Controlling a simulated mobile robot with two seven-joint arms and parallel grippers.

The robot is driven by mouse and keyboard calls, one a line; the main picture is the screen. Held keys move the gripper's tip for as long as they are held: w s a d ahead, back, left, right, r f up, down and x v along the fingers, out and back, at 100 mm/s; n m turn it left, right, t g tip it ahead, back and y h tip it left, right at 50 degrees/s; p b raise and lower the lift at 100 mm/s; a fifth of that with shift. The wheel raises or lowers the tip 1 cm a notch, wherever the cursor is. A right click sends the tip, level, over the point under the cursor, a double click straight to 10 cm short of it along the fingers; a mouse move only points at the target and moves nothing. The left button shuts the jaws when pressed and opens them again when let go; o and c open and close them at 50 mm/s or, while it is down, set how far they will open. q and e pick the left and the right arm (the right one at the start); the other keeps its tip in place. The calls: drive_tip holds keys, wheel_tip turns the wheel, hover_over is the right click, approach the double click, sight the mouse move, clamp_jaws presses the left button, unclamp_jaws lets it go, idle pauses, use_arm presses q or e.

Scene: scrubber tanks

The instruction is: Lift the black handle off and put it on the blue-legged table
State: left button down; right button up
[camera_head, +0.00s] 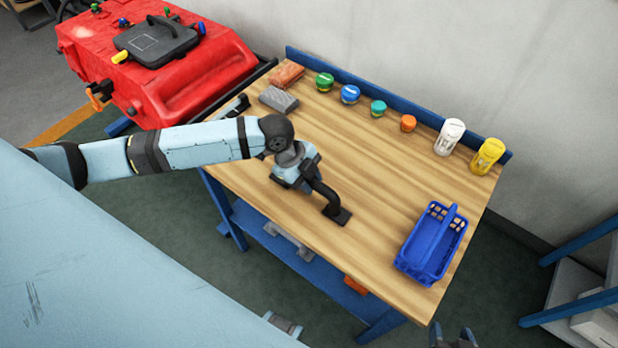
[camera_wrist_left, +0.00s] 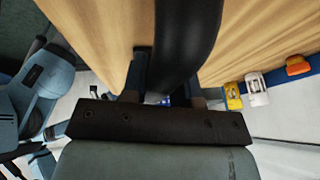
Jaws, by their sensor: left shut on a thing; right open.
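The black handle (camera_head: 327,196) is a curved bar with a flat foot, over the wooden top of the blue-legged table (camera_head: 375,165). My left gripper (camera_head: 306,180) is shut on the handle. In the left wrist view the thick black bar (camera_wrist_left: 187,40) runs up from between the fingers of the left gripper (camera_wrist_left: 168,92). The foot is at or just above the tabletop; I cannot tell whether it touches. My right gripper (camera_head: 455,338) shows only partly at the bottom edge, open, apart from the table things.
A blue basket (camera_head: 432,245) stands at the table's right end. Several small jars, a white bottle (camera_head: 449,137) and a yellow one (camera_head: 488,156) line the back. A grey block (camera_head: 278,99) and a brick (camera_head: 287,74) lie far left. The red scrubber (camera_head: 150,65) is beyond. The table's middle is clear.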

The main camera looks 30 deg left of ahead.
idle(0.3)
use_arm(q)
drive_tip(key=shift+c, duration=1.7)
unclamp_jaws()
drive_tip(key=shift+r, duration=0.1)
drive_tip(key=shift+p+v, duration=2.15)
drive_tip(key=shift+p, duration=0.05)
wheel_tip(320, 180, up, 5)
drive_tip(key=p, duration=0.5)
